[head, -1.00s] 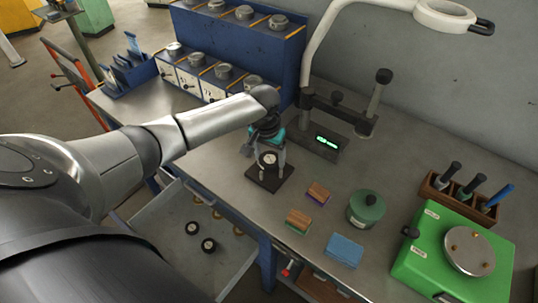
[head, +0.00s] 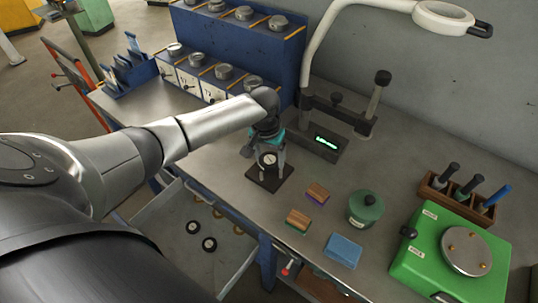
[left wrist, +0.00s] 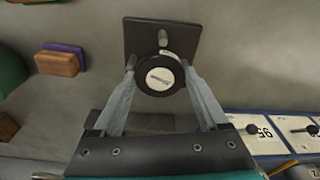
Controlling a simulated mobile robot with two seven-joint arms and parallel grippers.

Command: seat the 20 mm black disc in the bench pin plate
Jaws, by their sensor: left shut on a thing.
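My left gripper (head: 268,157) is shut on a black disc with a white label on its face. The disc (left wrist: 160,76) is pinched at its sides between the two fingertips in the left wrist view. The dark square pin plate (head: 262,182) lies on the bench directly below. In the left wrist view the plate (left wrist: 181,35) shows beyond the disc, with a grey upright pin (left wrist: 162,38) past the disc's edge. The disc hides the nearer part of the plate. I cannot tell whether the disc touches a pin. My right gripper is not in view.
An open drawer (head: 170,222) below the bench holds black discs and tan rings. Two wooden blocks (head: 298,221), a green lidded pot (head: 365,209) and a blue block (head: 343,251) stand to the right. A display stand (head: 326,143) is behind the plate.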

